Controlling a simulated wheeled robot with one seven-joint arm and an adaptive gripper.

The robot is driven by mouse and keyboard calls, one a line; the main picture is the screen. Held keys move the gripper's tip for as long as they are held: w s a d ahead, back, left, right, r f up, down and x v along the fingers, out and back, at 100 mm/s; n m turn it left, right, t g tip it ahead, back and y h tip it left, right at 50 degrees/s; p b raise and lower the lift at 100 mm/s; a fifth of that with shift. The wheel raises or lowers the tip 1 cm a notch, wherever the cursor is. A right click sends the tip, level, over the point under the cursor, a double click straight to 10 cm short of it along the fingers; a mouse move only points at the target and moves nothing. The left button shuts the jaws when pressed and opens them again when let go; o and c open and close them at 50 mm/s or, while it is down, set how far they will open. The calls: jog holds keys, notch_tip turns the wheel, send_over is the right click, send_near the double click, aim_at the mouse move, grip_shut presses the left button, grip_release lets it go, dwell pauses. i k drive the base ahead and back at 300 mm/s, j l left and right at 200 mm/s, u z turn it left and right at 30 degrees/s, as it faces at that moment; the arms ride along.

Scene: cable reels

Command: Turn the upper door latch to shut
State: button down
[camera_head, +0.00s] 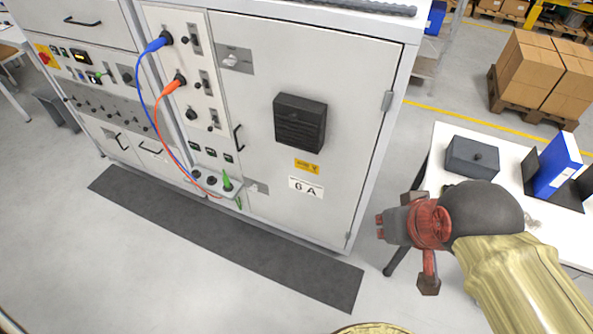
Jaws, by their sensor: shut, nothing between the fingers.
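The upper door latch (232,61) is a light knob on a grey plate near the top left of the cabinet door (345,130). Its exact angle is too small to tell. A lower latch plate (257,188) is near the door's bottom left. The door looks closed, with a black handle (238,138) at its left edge. My gripper (381,226) is shut and empty. It points left, in front of and to the right of the door, well apart from the upper latch.
Blue and orange cables hang from a socket panel (186,75) left of the door. A white table (440,160) with a dark box (472,157) and a blue binder (557,163) stands at right. A dark mat (220,240) lies before the cabinet. The floor there is clear.

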aim_at(232, 61)
jog(key=i+j, duration=0.15)
jog(key=i, duration=0.25)
jog(key=i+j+z, duration=0.1)
jog(key=i, duration=0.3)
jog(key=i+j, duration=0.3)
jog(key=i+z, duration=0.05)
